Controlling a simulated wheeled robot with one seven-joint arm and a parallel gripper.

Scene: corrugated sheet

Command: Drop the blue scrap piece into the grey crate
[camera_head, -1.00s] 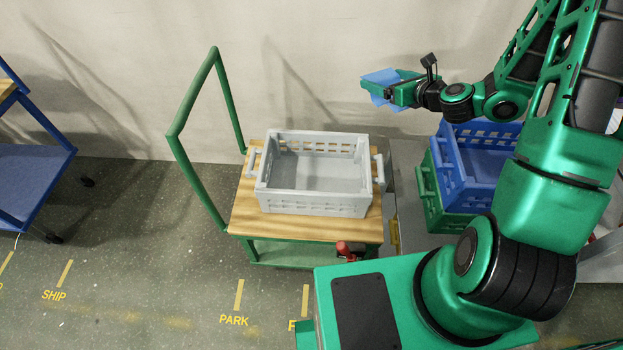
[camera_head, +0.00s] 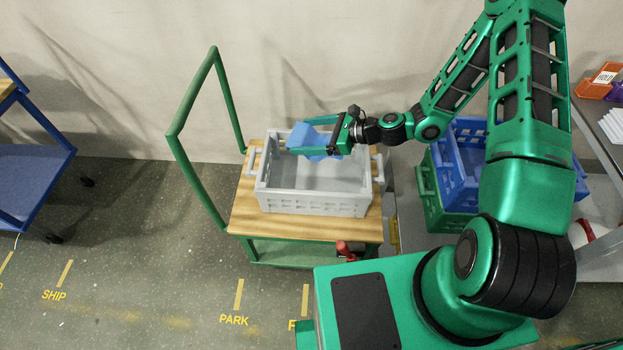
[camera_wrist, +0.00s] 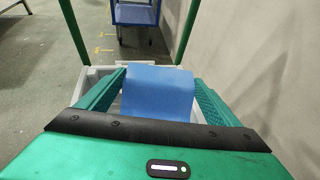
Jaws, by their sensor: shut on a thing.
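The blue scrap piece (camera_head: 308,138) is a bent blue sheet held in my gripper (camera_head: 318,151). My gripper is shut on it, and the sheet lies between the two green fingers in the wrist view (camera_wrist: 157,92). The grey crate (camera_head: 315,208) stands on the wooden top of a green-framed cart. My gripper and the blue piece appear over the crate's far part in the head view. They hide part of its back wall and floor. The crate's visible floor is bare. I cannot tell the exact height of the piece above it.
The cart's wooden top (camera_head: 243,215) carries the crate, and its green handle (camera_head: 180,105) rises at the left. A blue crate (camera_head: 455,185) sits on a green crate (camera_head: 431,200) at the right. A blue cart (camera_head: 35,175) stands far left. Floor between the carts is clear.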

